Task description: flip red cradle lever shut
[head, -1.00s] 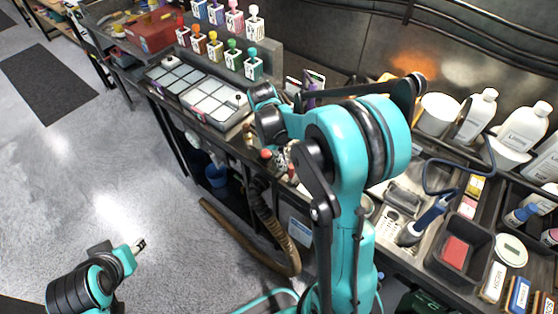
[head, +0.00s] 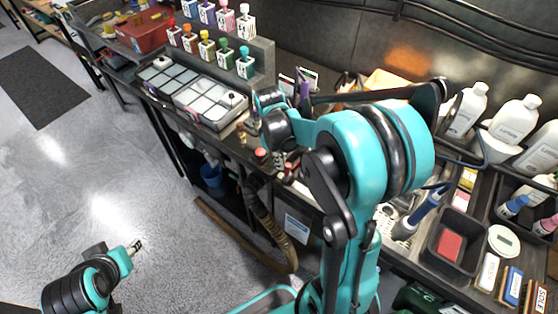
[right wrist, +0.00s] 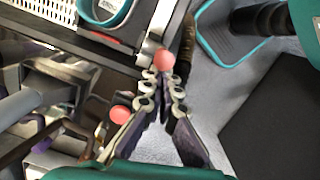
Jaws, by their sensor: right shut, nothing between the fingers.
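Two red ball-shaped knobs show in the right wrist view. One red knob (right wrist: 163,60) sits just beyond my right fingertips; I cannot tell whether they touch. The other red knob (right wrist: 120,114) is beside the left finger. I cannot tell which belongs to the cradle lever, and the cradle itself is not clear. My right gripper (right wrist: 163,84) is shut and empty, its fingertips meeting. In the head view a red knob (head: 261,152) shows at the bench's front edge, below my right wrist. My left gripper (head: 137,246) is over the floor, far from the bench; its jaws are too small to judge.
A tray with pale compartments (head: 217,111) and dropper bottles (head: 246,66) stand left of my right arm. White bottles (head: 515,121) and a black bin with a red block (head: 449,246) are on the right. A brown hose (head: 262,216) hangs below the bench front.

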